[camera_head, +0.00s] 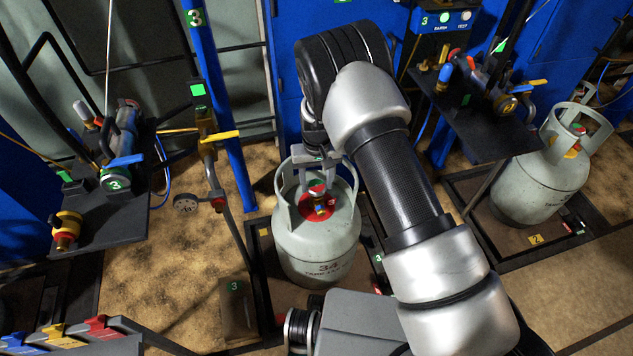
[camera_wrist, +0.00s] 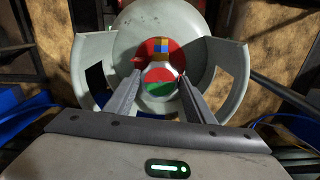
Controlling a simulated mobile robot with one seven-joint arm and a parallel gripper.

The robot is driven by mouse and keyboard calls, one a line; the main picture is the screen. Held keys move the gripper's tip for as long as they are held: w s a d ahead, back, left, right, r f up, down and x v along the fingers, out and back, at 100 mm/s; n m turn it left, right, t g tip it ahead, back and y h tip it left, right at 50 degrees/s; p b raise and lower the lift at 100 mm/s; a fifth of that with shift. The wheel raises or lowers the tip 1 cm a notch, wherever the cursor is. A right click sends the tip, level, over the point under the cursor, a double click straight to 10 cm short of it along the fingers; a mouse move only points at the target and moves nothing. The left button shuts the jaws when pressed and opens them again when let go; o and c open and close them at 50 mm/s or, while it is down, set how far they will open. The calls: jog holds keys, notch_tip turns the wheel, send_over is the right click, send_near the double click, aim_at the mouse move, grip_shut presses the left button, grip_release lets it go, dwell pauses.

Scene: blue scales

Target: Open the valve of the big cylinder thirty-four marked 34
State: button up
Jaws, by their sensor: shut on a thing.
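The big pale grey cylinder marked 34 (camera_head: 318,253) stands upright on a dark framed platform in the middle of the head view. Its collar surrounds a red top with a valve. The round valve knob (camera_wrist: 161,84), red, white and green, is at the centre of the wrist view; it also shows in the head view (camera_head: 317,187). My gripper (camera_wrist: 160,77) comes down inside the collar, one finger on each side of the knob, shut on it. A small blue, orange and yellow fitting (camera_wrist: 161,49) sits beside the knob. The fingertips are partly hidden in the head view.
Another grey cylinder (camera_head: 540,178) stands on a platform at the right. Black shelves with valves and hoses stand at left (camera_head: 100,215) and right (camera_head: 470,120). A stand with a yellow lever (camera_head: 221,136) and a gauge (camera_head: 186,203) is close left of cylinder 34.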

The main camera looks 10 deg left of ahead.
aim_at(317, 186)
jog(key=n+b, duration=0.1)
jog(key=n, duration=0.4)
jog(key=shift+d+n, duration=0.1)
jog(key=shift+n, duration=2.2)
jog(key=o, duration=1)
jog(key=shift+o, duration=0.2)
jog(key=shift+r, duration=0.1)
notch_tip(317, 186, up, 17)
jog(key=p, duration=0.3)
jog(key=shift+r+p, duration=0.15)
jog(key=shift+p, duration=0.2)
